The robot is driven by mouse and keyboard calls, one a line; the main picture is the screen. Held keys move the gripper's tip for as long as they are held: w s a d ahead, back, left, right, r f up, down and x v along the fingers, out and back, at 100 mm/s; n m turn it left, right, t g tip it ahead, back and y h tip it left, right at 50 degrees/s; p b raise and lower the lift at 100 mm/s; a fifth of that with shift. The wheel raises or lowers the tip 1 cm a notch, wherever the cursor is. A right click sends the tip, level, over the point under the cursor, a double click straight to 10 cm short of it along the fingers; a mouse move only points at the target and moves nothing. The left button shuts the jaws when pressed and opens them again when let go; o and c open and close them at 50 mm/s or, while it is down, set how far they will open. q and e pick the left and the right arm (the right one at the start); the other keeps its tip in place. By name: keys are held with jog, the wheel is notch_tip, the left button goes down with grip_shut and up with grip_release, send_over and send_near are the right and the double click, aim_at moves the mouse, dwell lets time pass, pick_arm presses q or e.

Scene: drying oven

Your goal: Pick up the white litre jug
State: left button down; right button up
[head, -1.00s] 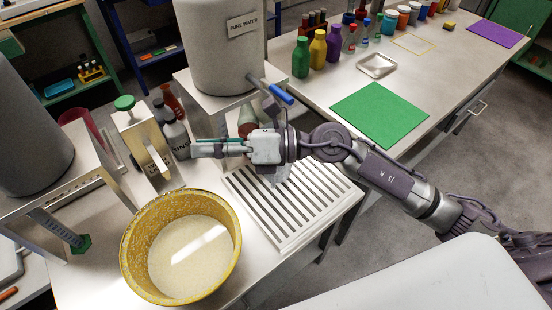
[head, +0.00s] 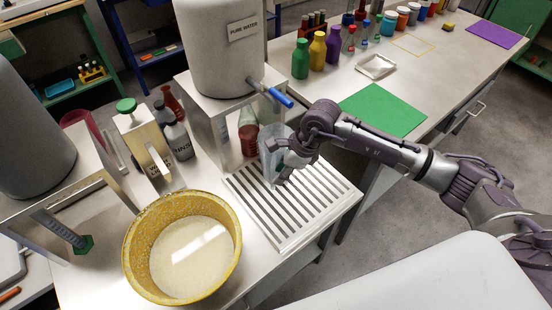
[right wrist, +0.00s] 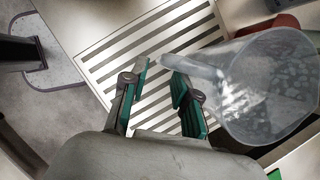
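The white litre jug (head: 267,171) is a translucent, pale vessel standing on the slatted drain grate (head: 245,187), partly covered by my right gripper (head: 281,160) in the head view. In the right wrist view the jug (right wrist: 268,88) fills the right side, with its handle (right wrist: 195,67) reaching left toward the fingertips. My right gripper (right wrist: 160,82) is open, its two green-padded fingers apart. The handle's end lies close to the gap between them; I cannot tell whether they touch. My left gripper is not in view.
A pure water tank (head: 217,50) with a blue-handled tap (head: 275,93) stands on a stand behind the jug. A flask of red liquid (head: 248,138) is just behind. A yellow basin (head: 135,262) is at front left. A green mat (head: 385,110) lies at right.

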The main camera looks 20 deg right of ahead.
aim_at(273, 189)
jog(key=shift+p+x, duration=0.8)
jog(key=shift+x, duration=2.15)
jog(key=shift+w, duration=0.15)
grip_shut()
jog(key=shift+w+r, duration=0.1)
jog(key=shift+r, duration=0.05)
